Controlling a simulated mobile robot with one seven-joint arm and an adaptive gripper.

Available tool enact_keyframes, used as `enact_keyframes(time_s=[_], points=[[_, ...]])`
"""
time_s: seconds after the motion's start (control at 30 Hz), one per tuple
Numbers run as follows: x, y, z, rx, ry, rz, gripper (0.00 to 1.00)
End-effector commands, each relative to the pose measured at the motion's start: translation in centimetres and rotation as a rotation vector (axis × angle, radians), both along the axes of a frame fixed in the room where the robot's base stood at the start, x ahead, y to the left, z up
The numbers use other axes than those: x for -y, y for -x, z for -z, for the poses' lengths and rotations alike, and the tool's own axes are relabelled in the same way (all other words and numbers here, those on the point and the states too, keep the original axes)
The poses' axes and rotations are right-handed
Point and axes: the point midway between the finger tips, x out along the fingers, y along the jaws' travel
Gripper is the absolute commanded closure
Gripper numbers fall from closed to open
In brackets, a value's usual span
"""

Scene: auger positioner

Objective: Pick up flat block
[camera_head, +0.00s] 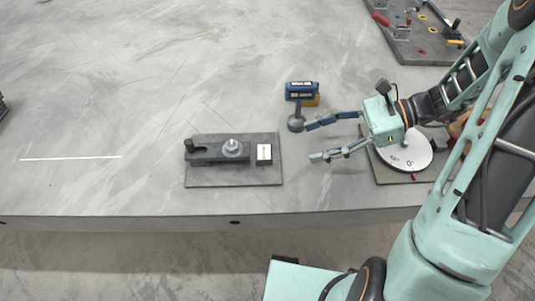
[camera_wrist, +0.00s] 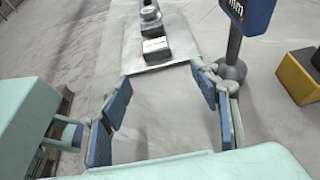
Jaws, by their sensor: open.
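A small dark block with a white label on top (camera_head: 264,154) lies at the right end of a flat grey plate (camera_head: 215,176); it is the likeliest flat block. In the wrist view this labelled block (camera_wrist: 155,47) shows beyond my fingertips, near the close edge of the plate (camera_wrist: 180,59). My gripper (camera_head: 310,142) is open and empty, to the right of the plate, with its fingers pointing left toward the block. A clear gap lies between the fingertips and the block.
A dark clamp-like fixture (camera_head: 215,152) with a metal knob stands on the plate, left of the block. A blue sign on a round-footed post (camera_head: 301,91) and a yellow block (camera_wrist: 298,80) stand close by my upper finger. A white dial (camera_head: 405,148) is under my arm.

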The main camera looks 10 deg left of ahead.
Motion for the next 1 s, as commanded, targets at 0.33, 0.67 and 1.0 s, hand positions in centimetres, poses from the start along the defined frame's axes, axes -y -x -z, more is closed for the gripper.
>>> enact_keyframes(time_s=[0.33, 0.67, 1.0], points=[[-3.3, 0.8, 0.4, -0.030, -0.055, -0.003, 0.44], [-7.0, 1.9, 1.9, -0.029, -0.052, -0.003, 0.44], [-10.5, 3.0, 3.1, -0.027, -0.051, -0.001, 0.44]])
